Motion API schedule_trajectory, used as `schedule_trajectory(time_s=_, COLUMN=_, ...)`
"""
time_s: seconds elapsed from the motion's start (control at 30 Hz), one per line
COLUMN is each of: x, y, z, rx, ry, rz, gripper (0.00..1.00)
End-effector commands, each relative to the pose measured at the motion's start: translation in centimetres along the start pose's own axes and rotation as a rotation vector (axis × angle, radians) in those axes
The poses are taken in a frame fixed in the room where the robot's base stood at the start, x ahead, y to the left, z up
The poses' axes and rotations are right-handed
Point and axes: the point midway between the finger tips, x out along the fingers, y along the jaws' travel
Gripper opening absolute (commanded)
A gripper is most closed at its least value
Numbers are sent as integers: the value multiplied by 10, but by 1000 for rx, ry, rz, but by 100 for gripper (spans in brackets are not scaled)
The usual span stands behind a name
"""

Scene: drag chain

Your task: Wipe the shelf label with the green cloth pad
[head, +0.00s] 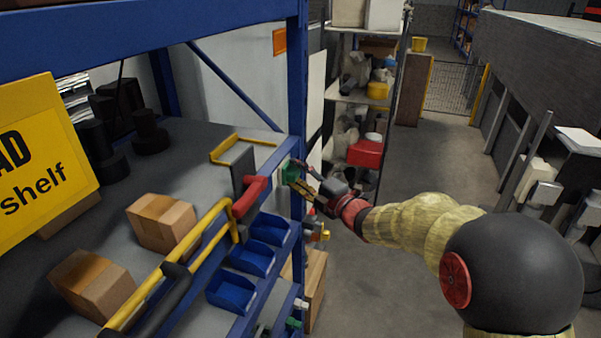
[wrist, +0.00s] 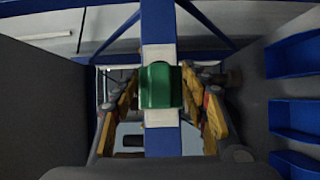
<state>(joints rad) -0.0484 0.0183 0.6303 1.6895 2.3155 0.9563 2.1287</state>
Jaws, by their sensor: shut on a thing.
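My gripper (head: 297,182) reaches from the right to the blue shelf post and is shut on the green cloth pad (head: 288,170). In the wrist view the green pad (wrist: 160,87) sits between the yellow-padded fingertips, in front of the blue post (wrist: 162,22). A white label (wrist: 158,53) on the post shows above and below the pad; the pad hides its middle. The pad looks very close to the label, but I cannot tell whether they touch.
Blue bins (head: 252,258) hang at the shelf front, below and left of my gripper. Cardboard boxes (head: 161,222) stand on the shelf. The aisle floor (head: 400,165) at right is open.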

Motion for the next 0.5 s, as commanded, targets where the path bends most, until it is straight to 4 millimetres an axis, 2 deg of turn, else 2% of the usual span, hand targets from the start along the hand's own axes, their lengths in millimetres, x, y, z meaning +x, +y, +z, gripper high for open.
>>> schedule_trajectory(time_s=0.1, x=-4, y=0, z=-9, rx=-1, ry=3, rz=1, gripper=24)
schedule_trajectory(time_s=0.5, x=-14, y=0, z=-25, rx=0, ry=3, rz=1, gripper=24)
